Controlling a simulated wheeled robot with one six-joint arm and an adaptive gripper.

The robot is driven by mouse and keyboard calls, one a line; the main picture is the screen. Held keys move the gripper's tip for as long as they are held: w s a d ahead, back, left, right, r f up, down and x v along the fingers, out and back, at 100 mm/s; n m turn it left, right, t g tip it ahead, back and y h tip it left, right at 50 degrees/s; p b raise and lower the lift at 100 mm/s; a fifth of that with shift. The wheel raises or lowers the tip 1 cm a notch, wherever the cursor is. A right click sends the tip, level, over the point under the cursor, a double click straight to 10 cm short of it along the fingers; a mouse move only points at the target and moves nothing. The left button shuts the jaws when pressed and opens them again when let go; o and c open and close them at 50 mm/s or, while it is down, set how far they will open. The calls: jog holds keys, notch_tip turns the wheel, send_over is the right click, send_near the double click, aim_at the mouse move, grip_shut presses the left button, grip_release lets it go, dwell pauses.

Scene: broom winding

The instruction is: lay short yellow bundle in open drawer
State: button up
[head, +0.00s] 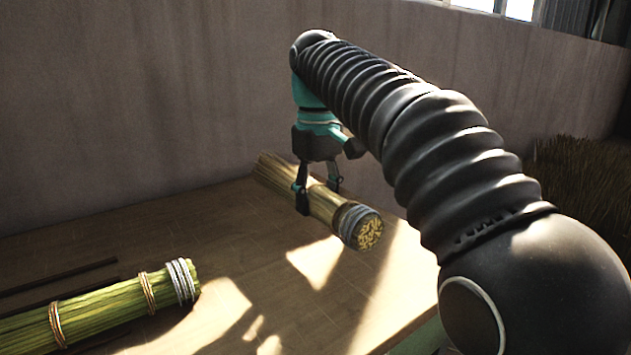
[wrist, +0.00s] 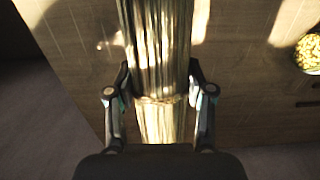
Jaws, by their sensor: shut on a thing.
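The short yellow bundle (head: 318,200) is a straw-coloured sheaf with a pale band near its cut end. My gripper (head: 318,200) is shut around its middle, one finger on each side, and holds it above the wooden table. In the wrist view the bundle (wrist: 160,45) runs up and down between the fingers of my gripper (wrist: 160,90). I cannot make out an open drawer in either view.
A green bundle (head: 100,312) with several bands lies at the table's front left, by dark strips (head: 60,274). A round yellow cut end (wrist: 309,54) shows at the wrist view's right edge. The wooden table (head: 215,225) is bare between the bundles. A wall (head: 150,90) stands behind.

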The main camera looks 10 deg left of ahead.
jog(key=shift+f+b, duration=1.45)
jog(key=shift+f, duration=1.4)
jog(key=o, duration=1.3)
jog(key=shift+o, duration=0.2)
jog(key=shift+r, duration=3.75)
